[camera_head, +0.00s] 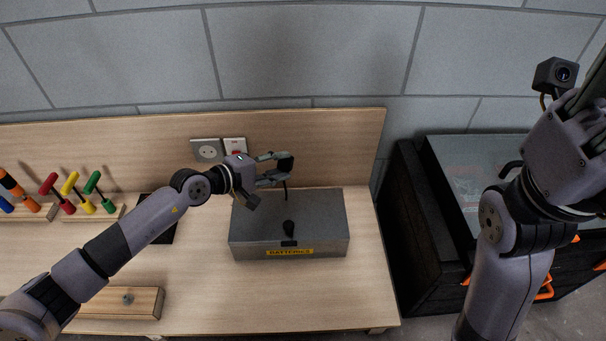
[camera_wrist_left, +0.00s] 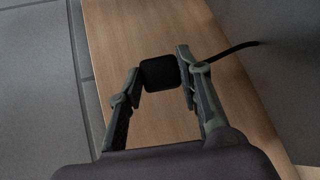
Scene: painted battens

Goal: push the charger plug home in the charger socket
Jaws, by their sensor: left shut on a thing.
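The charger plug (camera_head: 285,163) is a black block held between the fingertips of my left gripper (camera_head: 274,169). It also shows in the left wrist view (camera_wrist_left: 160,74), with a finger on each side and a black cord (camera_wrist_left: 232,50) running off to the right. In the head view the plug is in the air above the grey box, right of the charger socket (camera_head: 208,151). The socket is a round pale face on a grey plate on the wooden backboard, apart from the plug. My right arm stands at the right; its fingers are not clear at the frame edge.
Coloured-handled tools (camera_head: 72,184) stand at left. A black cabinet (camera_head: 425,220) is at right.

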